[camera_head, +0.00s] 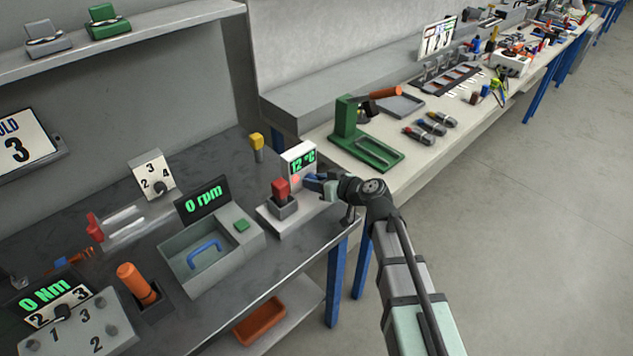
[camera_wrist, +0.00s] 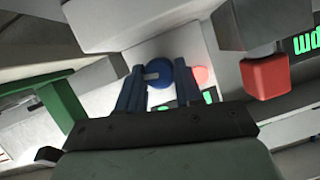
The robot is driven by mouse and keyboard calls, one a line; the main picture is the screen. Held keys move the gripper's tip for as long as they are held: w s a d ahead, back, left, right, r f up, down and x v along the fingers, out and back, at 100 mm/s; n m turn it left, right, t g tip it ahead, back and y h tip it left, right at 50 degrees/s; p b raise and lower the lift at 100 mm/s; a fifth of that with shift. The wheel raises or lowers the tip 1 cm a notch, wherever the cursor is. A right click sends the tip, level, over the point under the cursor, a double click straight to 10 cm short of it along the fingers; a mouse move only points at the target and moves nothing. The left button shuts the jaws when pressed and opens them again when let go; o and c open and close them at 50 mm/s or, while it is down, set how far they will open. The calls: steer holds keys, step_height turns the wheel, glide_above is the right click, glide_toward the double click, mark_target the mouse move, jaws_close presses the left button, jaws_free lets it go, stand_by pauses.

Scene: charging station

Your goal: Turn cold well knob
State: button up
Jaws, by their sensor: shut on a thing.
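The cold well (camera_head: 272,222) is a light grey unit at the right end of the dark bench, with a green "12 °C" display (camera_head: 303,161). Its round blue knob (camera_wrist: 158,73) has a pale mark and sits on the light panel, beside a round red spot (camera_wrist: 201,76). My gripper (camera_head: 312,182) reaches the panel from the right in the head view. In the wrist view its blue fingers (camera_wrist: 159,86) are shut on the knob, one on each side. In the head view the knob is hidden by my gripper.
A red-topped block (camera_head: 281,189) stands in the well, close to my gripper; it also shows in the wrist view (camera_wrist: 265,77). A grey box with a "0 rpm" display (camera_head: 205,197) is to the left. A green stand (camera_head: 350,125) is on the lighter bench behind.

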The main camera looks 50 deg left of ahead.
steer(key=shift+w+m+g+y, duration=0.15)
steer(key=shift+m+g+y, duration=0.15)
steer(key=shift+m+g, duration=1.2)
steer(key=shift+m, duration=0.4)
steer(key=o, duration=1)
steer(key=shift+o, duration=0.2)
steer(key=v, duration=1.3)
steer(key=shift+d+r, duration=0.15)
steer(key=shift+d, duration=0.2)
